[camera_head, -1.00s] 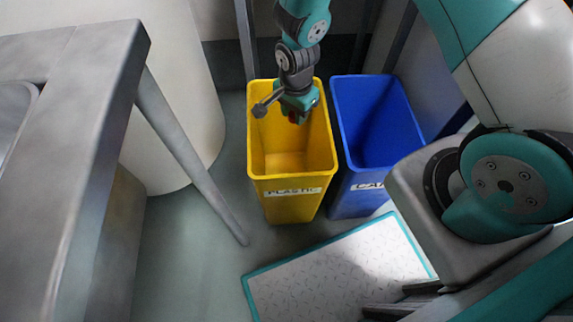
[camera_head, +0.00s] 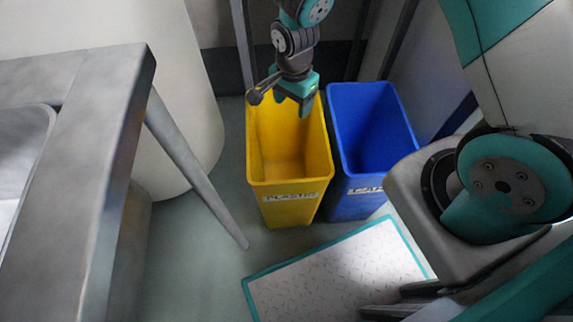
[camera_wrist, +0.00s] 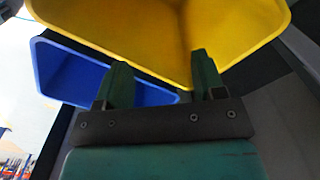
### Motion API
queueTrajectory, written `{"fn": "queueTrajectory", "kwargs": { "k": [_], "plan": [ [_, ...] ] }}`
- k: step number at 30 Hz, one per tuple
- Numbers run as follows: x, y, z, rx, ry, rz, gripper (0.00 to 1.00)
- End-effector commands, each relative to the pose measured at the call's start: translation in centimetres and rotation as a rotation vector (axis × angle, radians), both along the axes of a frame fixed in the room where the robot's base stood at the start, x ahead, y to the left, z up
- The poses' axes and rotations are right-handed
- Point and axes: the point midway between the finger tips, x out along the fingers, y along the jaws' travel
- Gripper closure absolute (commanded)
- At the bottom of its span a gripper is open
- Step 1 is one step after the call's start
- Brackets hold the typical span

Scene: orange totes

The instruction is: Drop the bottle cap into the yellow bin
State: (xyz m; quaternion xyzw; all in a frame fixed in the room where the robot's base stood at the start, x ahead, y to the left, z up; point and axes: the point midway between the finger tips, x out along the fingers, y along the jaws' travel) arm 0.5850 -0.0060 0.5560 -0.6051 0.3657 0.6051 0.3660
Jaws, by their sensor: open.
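The yellow bin (camera_head: 292,214) stands on the floor, with a white label reading "PLASTIC" on its front. It also fills the top of the wrist view (camera_wrist: 235,30). My gripper (camera_head: 303,104) is over the back part of its opening in the head view. In the wrist view my gripper (camera_wrist: 162,66) has its two fingers apart, with nothing between them. The bottle cap is not visible in either current view. The visible inside of the bin looks bare, and part of its bottom is hidden.
A blue bin (camera_head: 352,207) stands close to the right of the yellow bin. A metal table (camera_head: 95,150) with a slanted leg is at the left, before a pale rounded cylinder (camera_head: 170,90). A white mat with a teal edge (camera_head: 335,275) lies in front of the bins.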

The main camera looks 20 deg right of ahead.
Motion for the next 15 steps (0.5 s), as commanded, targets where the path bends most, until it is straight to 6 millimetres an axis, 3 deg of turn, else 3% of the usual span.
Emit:
{"fn": "queueTrajectory", "kwargs": {
  "k": [1,6,15],
  "plan": [
    [0.1,0.0,1.9,0.001,-0.005,0.0,0.37],
    [0.1,0.0,6.1,0.001,-0.004,0.0,0.37],
    [0.1,0.0,10.2,0.0,0.0,0.0,0.37]
  ]
}}
